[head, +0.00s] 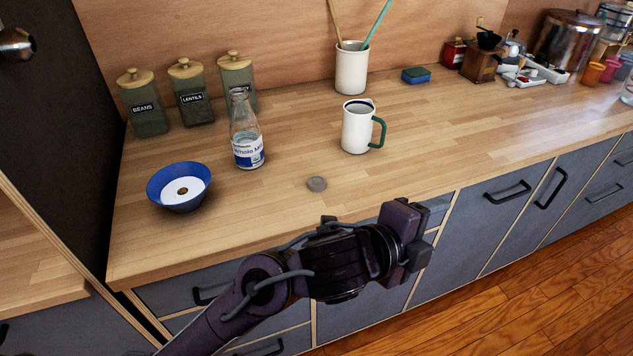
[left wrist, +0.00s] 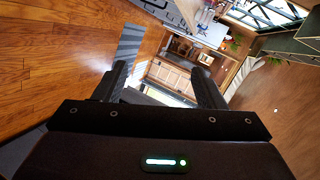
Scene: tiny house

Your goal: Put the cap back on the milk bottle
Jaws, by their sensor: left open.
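The milk bottle (head: 247,135) is clear glass with a white and blue label. It stands upright on the wooden counter, with no cap seen on its mouth. A small grey round cap (head: 317,184) lies flat on the counter, right of the bottle and nearer the front edge. My left gripper (head: 420,240) is in front of the counter edge, to the right of the cap and apart from it. In the left wrist view its two fingers (left wrist: 165,85) are spread with nothing between them. My right gripper is not in view.
A blue bowl (head: 178,188) stands left of the bottle. Labelled canisters (head: 191,92) stand behind it. A white mug with a green handle (head: 357,128) stands behind the cap, and a utensil crock (head: 351,70) is farther back. The counter around the cap is clear.

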